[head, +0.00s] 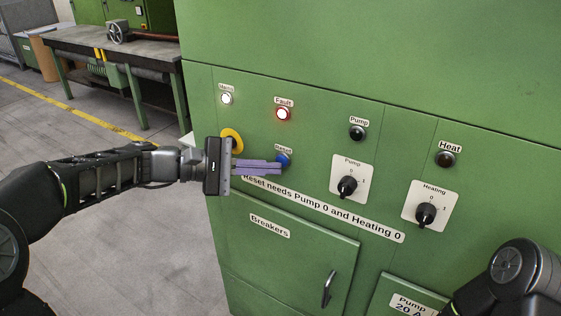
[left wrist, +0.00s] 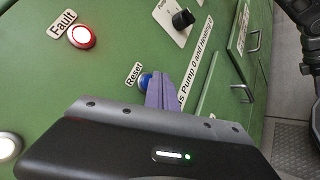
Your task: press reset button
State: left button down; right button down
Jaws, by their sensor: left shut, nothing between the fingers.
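The blue reset button (head: 283,160) sits on the green panel below its "Reset" label. It also shows in the left wrist view (left wrist: 145,81), partly covered by my fingers. My left gripper (head: 280,167) is shut and empty, its purple fingertips at the button's lower left edge in the head view. I cannot tell whether they touch it. The red Fault lamp (head: 283,114) is lit above the button. The Pump knob (head: 347,187) and the Heating knob (head: 426,214) are to the right; both pointers seem to be turned toward 0. My right gripper is out of view.
A yellow-ringed button (head: 232,139) is partly hidden behind my left gripper. The white Mains lamp (head: 226,98) is lit. Dark Pump (head: 357,133) and Heat (head: 445,159) lamps are on the right. The Breakers door handle (head: 328,288) sticks out below. A workbench (head: 125,48) stands behind left.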

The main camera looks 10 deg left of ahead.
pick_arm(q)
jog(key=shift+w+d, duration=0.15)
jog(key=shift+w, duration=0.2)
dwell(0.4)
dwell(0.3)
jog(key=shift+s+a+b, duration=0.3)
jog(key=shift+s, duration=0.45)
jog(key=shift+s, duration=0.1)
jog(key=s, duration=0.1)
jog(key=s+a+b, duration=0.1)
jog(key=s, duration=0.1)
jog(key=s+a, duration=0.1)
jog(key=shift+s, duration=0.2)
dwell(0.6)
